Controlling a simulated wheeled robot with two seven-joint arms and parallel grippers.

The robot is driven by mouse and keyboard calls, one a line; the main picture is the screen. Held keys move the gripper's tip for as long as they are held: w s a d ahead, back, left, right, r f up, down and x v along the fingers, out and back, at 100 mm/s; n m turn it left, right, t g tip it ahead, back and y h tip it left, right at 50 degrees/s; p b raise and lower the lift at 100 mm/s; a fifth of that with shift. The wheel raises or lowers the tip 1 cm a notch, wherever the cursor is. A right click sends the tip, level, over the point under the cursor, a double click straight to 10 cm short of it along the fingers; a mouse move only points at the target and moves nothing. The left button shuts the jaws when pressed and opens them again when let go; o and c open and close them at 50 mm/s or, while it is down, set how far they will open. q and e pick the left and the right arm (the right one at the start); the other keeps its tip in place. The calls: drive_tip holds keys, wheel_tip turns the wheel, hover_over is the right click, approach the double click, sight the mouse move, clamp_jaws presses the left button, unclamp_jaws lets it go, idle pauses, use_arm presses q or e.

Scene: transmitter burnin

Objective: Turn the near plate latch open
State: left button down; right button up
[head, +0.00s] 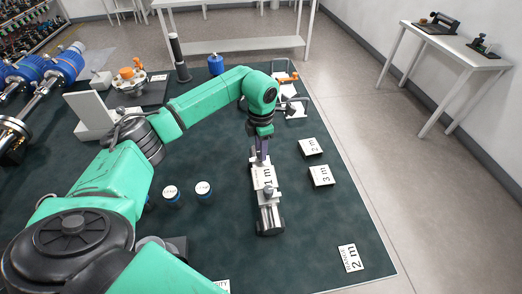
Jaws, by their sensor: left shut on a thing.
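A silver fixture (267,214) with a dark foot stands on the green mat near the middle of the head view. A white plate marked "1 m" (266,178) is at its far end, and a small grey knob (268,190) shows at that plate's near edge. My left gripper (262,159) points down, shut on a small part at the plate's far edge. The fingers hide that part, so I cannot tell whether it is a latch or the plate itself. I cannot clearly make out the near plate latch or its angle. My right gripper is out of view.
Blocks marked "2 m" (311,147) and "3 m" (321,176) lie to the right. Another "2 m" label (350,258) lies at the near right.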

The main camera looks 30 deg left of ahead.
use_arm(q)
drive_tip(key=shift+w+r, duration=0.1)
drive_tip(key=shift+r, duration=0.05)
drive_tip(key=c, duration=0.6)
unclamp_jaws()
wheel_tip(320, 180, up, 14)
drive_tip(key=shift+r+b, duration=0.25)
drive_tip(key=shift+b, duration=0.75)
